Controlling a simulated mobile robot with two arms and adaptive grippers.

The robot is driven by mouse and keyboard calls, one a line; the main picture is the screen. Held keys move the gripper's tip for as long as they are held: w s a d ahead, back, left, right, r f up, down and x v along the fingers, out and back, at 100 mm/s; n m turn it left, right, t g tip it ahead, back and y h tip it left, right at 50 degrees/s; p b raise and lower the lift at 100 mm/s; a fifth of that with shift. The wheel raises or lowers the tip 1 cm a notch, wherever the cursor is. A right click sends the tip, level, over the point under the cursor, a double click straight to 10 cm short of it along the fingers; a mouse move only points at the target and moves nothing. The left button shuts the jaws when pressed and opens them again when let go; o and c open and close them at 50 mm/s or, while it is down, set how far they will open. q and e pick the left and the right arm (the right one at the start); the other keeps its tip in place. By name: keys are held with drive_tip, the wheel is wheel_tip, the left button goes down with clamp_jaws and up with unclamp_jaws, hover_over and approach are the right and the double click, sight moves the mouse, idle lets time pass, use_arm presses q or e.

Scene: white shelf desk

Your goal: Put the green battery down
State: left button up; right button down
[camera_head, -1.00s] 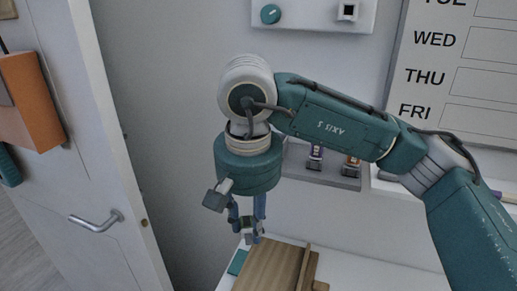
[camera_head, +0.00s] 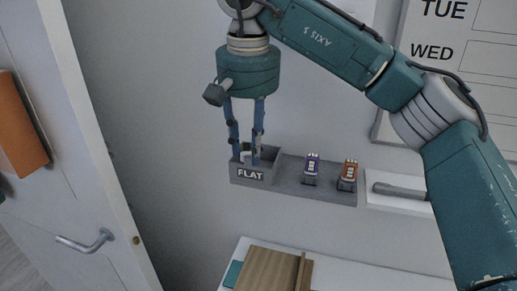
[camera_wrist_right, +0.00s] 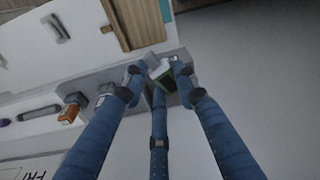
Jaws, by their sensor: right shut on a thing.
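My right gripper (camera_head: 246,150) has blue fingers that point down into the grey bin labelled FLAT (camera_head: 249,174) at the left end of the wall shelf. In the right wrist view the fingertips (camera_wrist_right: 160,80) close around a battery (camera_wrist_right: 160,69) with a pale end and a dark green side. The fingers hide much of it, and I cannot tell whether it touches the bin floor. In the head view only a small pale part shows between the fingers. My left gripper is not in view.
A purple battery (camera_head: 312,168) and an orange battery (camera_head: 348,173) stand on the grey shelf (camera_head: 283,182) right of the bin. A white tray (camera_head: 395,204) holds a grey rod. Below, a wooden board (camera_head: 265,270) lies on the white desk (camera_head: 333,275). A door (camera_head: 80,180) is at left.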

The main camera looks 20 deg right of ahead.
drive_tip(key=w+d, duration=0.1)
drive_tip(key=w+d+f+p, duration=0.1)
drive_tip(key=w, duration=0.1)
drive_tip(key=w+d+f+p, duration=0.1)
drive_tip(key=shift+w+d+f, duration=0.1)
drive_tip(key=shift+w+f, duration=0.1)
drive_tip(key=shift+f+p, duration=0.4)
drive_tip(key=shift+f, duration=0.25)
drive_tip(key=f+p, duration=0.2)
drive_tip(key=shift+w+d+f, duration=0.1)
drive_tip(key=shift+w+f, duration=0.1)
drive_tip(key=shift+f, duration=0.15)
drive_tip(key=shift+w+f, duration=0.15)
drive_tip(key=shift+f, duration=0.1)
drive_tip(key=shift+f, duration=0.1)
drive_tip(key=c, duration=1.6)
unclamp_jaws()
drive_tip(key=shift+c, duration=0.2)
